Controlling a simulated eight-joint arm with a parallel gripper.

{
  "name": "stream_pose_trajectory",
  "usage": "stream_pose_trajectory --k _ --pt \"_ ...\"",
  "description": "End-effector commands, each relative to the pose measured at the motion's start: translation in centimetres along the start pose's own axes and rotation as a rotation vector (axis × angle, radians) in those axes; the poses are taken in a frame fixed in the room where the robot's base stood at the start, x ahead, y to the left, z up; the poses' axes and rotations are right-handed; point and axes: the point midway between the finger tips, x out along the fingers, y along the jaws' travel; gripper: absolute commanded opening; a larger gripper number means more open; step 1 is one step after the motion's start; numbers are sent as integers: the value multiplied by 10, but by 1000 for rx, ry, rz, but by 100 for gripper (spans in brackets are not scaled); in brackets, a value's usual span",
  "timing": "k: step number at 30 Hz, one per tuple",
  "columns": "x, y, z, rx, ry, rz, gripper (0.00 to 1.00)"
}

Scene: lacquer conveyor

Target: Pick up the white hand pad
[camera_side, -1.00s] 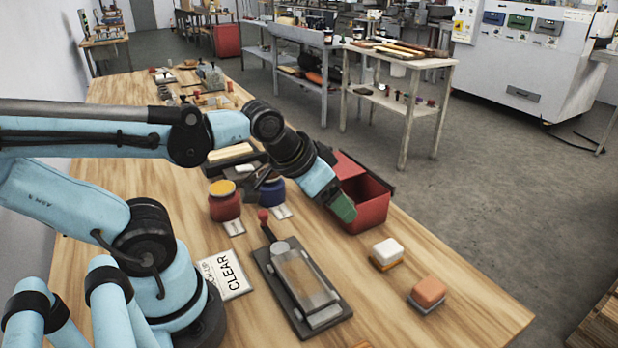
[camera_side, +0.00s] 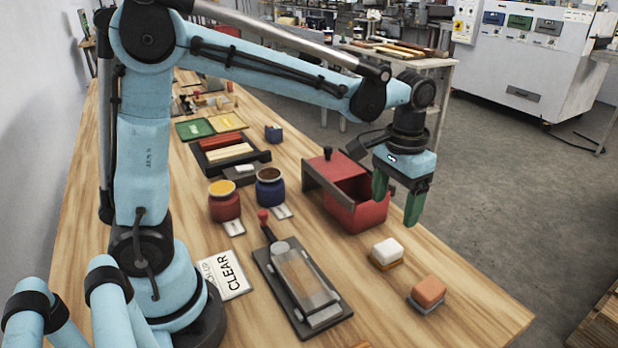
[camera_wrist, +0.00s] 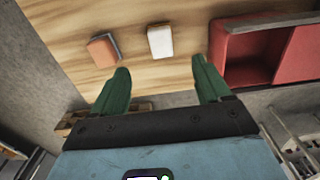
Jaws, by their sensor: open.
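The white hand pad (camera_side: 387,248) sits on a tan base on the wooden table, right of the red box. It also shows in the wrist view (camera_wrist: 160,41), beyond the fingertips and roughly between them. My gripper (camera_side: 396,202) is open and empty, with green fingers pointing down. It is raised above the table, up and slightly right of the pad, beside the red box, touching nothing that I can see. In the wrist view my gripper (camera_wrist: 163,74) shows its fingers spread wide.
An orange pad (camera_side: 429,290) lies to the right of the white one. The open red box (camera_side: 357,217) stands close on the left. A clamp-like device on a dark plate (camera_side: 305,290) and a CLEAR card (camera_side: 228,275) lie nearer. Bare table surrounds the white pad.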

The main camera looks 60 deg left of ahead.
Motion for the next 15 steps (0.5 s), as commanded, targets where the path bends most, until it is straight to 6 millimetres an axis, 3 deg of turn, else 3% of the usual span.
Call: stream_pose_trajectory --k 15 --pt "64 0 -1 0 -3 0 77"
